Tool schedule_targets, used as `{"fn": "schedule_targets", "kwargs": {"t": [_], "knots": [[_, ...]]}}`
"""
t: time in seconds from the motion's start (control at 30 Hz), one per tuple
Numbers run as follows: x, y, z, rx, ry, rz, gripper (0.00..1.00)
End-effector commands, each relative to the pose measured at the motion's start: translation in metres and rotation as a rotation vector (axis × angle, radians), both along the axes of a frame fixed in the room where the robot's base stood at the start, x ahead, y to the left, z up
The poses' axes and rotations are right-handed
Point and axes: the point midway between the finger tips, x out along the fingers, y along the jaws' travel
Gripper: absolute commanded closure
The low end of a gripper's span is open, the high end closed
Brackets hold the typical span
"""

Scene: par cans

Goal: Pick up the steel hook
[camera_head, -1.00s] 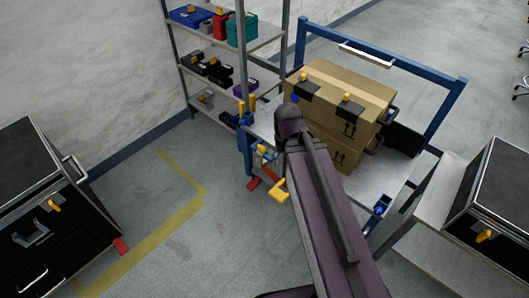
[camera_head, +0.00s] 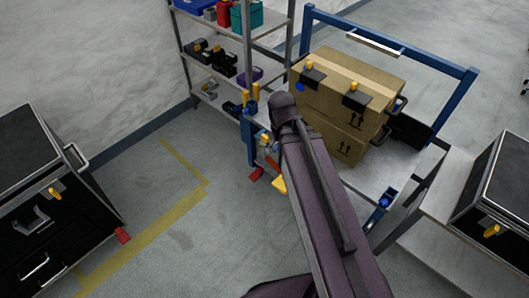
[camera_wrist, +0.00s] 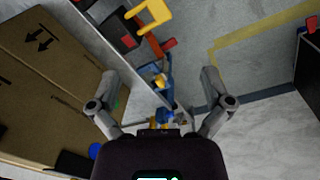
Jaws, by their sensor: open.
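My gripper (camera_wrist: 161,78) is open in the wrist view, its two grey fingers spread wide with nothing held between them. Between and beyond the fingers are small blue, yellow and dark parts (camera_wrist: 163,88) at the end of the cart; they are too small and dark to tell apart. I cannot make out the steel hook for certain in either view. In the head view my arm reaches toward the left end of the blue-framed cart (camera_head: 247,145), and the arm hides my gripper and part of that end.
Cardboard boxes (camera_head: 345,95) stand on the cart, close to my gripper's left in the wrist view. A metal shelf (camera_head: 225,62) with tools stands behind. Black cases stand at left (camera_head: 48,190) and right (camera_head: 500,190).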

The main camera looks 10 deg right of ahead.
Motion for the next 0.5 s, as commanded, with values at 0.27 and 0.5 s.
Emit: {"fn": "schedule_targets", "kwargs": {"t": [0.27, 0.5], "knots": [[0.032, 0.000, -0.057, -0.164, -0.005, 0.279, 0.00], [0.062, 0.004, -0.096, -0.332, 0.017, 0.551, 0.00]]}}
